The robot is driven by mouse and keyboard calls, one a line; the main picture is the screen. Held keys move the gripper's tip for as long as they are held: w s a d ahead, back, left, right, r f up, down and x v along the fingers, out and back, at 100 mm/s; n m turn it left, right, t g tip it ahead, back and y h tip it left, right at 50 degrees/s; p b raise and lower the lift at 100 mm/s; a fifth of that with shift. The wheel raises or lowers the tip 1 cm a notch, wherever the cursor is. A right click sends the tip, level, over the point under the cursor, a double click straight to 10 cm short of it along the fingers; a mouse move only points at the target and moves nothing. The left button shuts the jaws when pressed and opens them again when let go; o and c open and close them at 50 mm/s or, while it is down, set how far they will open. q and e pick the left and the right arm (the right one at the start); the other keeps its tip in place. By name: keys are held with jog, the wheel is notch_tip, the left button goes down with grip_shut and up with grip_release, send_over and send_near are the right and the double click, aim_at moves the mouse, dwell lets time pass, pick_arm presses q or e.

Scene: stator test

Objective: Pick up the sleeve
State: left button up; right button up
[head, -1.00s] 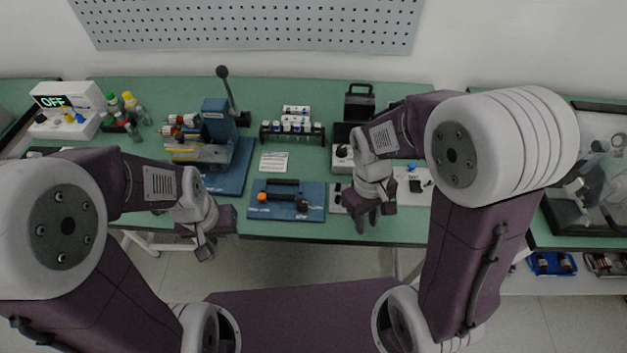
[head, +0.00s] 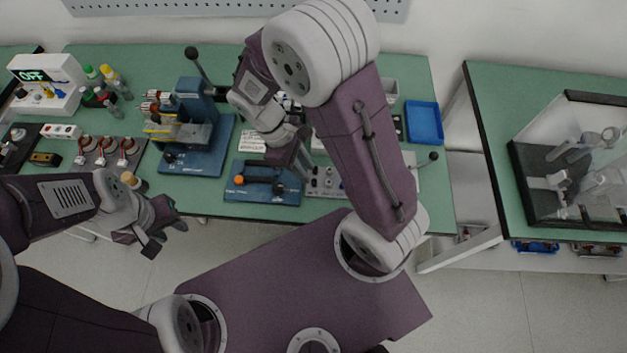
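I cannot make out for certain which part is the sleeve. A black bar-shaped part (head: 260,172) and a black piece with an orange end (head: 239,180) sit on a blue plate (head: 265,196) at the table's front edge. My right gripper (head: 299,175) points down over the right end of this plate, beside the black parts. Its fingers are dark and overlap, so their opening and any contact are unclear. My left gripper (head: 166,238) is in front of the table edge, away from objects, with its fingers apart and empty.
A blue press with a lever (head: 205,100) stands left of the plate. A grey panel with knobs (head: 325,182) lies right of it. A blue tray (head: 424,122) is at the table's right. My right arm hides much of the back middle. A second table (head: 490,150) stands across a gap.

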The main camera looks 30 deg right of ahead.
aim_at(316, 183)
jog(key=x, duration=0.4)
jog(key=shift+s+d+f+b, duration=0.1)
jog(key=shift+s+f+b, duration=0.05)
jog(key=shift+b, duration=0.25)
jog(key=shift+d+f, duration=0.15)
jog(key=shift+f, duration=0.2)
grip_shut()
jog(key=shift+r, duration=0.15)
